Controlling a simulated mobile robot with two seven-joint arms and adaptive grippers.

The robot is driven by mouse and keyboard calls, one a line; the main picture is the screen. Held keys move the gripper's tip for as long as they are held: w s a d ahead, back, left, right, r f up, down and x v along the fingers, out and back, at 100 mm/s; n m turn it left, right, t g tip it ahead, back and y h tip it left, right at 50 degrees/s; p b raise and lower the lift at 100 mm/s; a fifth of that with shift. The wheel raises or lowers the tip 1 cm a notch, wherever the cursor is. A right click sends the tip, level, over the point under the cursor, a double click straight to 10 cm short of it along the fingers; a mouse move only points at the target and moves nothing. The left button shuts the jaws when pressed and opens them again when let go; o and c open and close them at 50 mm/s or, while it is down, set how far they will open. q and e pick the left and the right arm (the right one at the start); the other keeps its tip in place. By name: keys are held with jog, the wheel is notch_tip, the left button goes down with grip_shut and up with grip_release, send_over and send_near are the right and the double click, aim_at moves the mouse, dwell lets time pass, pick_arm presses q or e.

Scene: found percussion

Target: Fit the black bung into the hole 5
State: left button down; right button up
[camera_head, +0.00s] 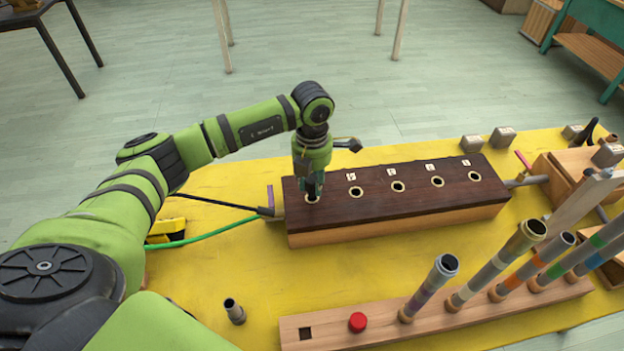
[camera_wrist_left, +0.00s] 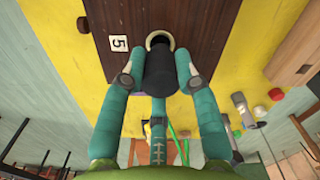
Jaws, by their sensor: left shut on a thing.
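The black bung (camera_wrist_left: 163,72) is a dark cylinder between the teal fingers of my left gripper (camera_head: 312,192), which is shut on it. In the wrist view its far end overlaps the pale ring (camera_wrist_left: 160,36) of the hole beside the label 5 (camera_wrist_left: 119,43). I cannot tell how far it is inside. In the head view the gripper points down at the leftmost hole (camera_head: 312,199) of the dark-topped wooden box (camera_head: 457,187). The fingers hide most of the bung there. My right gripper is not in view.
More ringed holes run rightward along the box. A wooden rack (camera_head: 380,339) with several upright tubes and a red cap (camera_head: 357,322) stands in front. A small grey tube (camera_head: 234,311) stands on the yellow tabletop (camera_head: 222,269). A green cable (camera_head: 215,233) lies left of the box.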

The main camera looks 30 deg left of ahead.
aim_at(312, 190)
pick_arm(q)
jog(key=shift+f+b, duration=1.5)
jog(key=shift+f, duration=0.3)
jog(key=c, duration=0.8)
grip_release()
jog(key=shift+c, duration=0.2)
notch_tip(312, 190, up, 12)
jog(key=shift+f, duration=0.1)
